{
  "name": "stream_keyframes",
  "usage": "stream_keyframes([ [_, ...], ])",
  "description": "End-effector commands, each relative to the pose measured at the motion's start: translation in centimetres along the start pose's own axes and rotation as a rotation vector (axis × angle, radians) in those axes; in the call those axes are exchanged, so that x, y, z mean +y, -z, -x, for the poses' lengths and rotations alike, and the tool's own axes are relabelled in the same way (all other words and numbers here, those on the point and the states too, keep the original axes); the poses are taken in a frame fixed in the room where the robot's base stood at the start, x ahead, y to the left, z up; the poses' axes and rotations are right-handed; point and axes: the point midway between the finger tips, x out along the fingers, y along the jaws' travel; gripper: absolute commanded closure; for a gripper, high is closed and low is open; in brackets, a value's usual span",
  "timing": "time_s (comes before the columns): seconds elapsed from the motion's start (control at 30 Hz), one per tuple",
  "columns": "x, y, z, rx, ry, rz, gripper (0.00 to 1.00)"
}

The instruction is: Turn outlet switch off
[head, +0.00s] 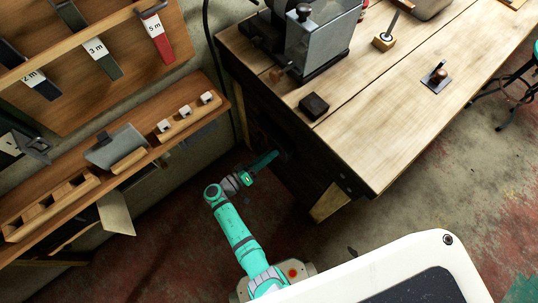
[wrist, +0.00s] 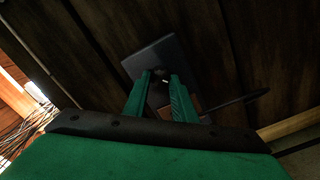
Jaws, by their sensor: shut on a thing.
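The outlet (wrist: 148,58) shows in the wrist view as a dark grey plate, tilted in the picture, on the dark wooden side of the workbench. My gripper (wrist: 161,78) has its two green fingers at the plate's lower part, shut on a small dark switch part (wrist: 158,74) between the tips. The fingers hide much of it, so whether the switch is on or off cannot be told. In the head view my gripper (head: 274,155) reaches into the shadow at the bench's side, where the outlet cannot be made out.
A dark cable (wrist: 235,101) runs right from beside the fingers. The workbench (head: 400,110) overhangs this spot and holds a grey machine (head: 318,35) and a small black block (head: 314,105). A wall shelf (head: 150,150) with tools is at left. Open floor lies between.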

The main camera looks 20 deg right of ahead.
Motion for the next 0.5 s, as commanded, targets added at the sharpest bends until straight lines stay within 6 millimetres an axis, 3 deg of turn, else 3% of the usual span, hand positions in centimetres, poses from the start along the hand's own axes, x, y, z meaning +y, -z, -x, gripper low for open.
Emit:
stream_keyframes([
  [0.5, -0.18, -0.03, 0.0, 0.0, 0.0, 0.473, 0.98],
])
